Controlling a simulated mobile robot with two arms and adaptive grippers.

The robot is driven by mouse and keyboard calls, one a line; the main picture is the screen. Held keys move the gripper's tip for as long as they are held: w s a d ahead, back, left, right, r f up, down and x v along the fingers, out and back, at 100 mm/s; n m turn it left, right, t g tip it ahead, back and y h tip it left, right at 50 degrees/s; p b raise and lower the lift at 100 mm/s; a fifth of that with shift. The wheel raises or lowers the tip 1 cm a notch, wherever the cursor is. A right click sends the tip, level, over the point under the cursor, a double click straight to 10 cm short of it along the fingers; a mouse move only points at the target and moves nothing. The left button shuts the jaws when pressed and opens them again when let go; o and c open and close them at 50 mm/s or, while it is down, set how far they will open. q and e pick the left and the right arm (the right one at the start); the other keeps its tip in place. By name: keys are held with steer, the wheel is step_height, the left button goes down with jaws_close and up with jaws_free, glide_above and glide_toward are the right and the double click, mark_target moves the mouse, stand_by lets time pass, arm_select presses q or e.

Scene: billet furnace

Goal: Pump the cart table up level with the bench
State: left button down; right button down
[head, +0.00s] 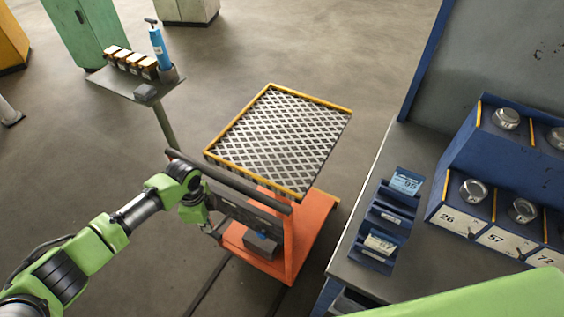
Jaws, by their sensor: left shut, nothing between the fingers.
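The cart has an orange base and column (292,239). Its table (276,138) has a diamond-patterned top with a yellow rim and bears nothing. A dark handle bar (236,183) runs along the cart's near side. A grey block (262,244) sits low on the orange base. The grey-topped bench (413,153) stands to the right, with a floor gap between it and the cart. The height difference is hard to judge from above. My left gripper (216,236) is shut and empty, beside the cart's near left side below the handle, partly hidden by its arm. My right gripper is out of view.
Blue card holders (390,220) lie on the bench, beside a blue rack (494,190) with numbered bins. Floor behind the cart is clear.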

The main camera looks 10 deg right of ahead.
arm_select(q)
step_height(320, 180, down, 8)
steer(key=b, duration=0.5)
steer(key=shift+s+a+f, duration=0.2)
steer(key=shift+s+a, duration=0.1)
steer(key=shift+s, duration=0.15)
steer(key=r+p, duration=0.4)
steer(key=r, duration=0.1)
steer(key=r+p, duration=0.3)
steer(key=shift+w+d+r, duration=0.15)
steer(key=shift+w+r, duration=0.1)
steer(key=shift+w, duration=0.1)
steer(key=shift+f, duration=0.1)
stand_by(0.4)
stand_by(0.4)
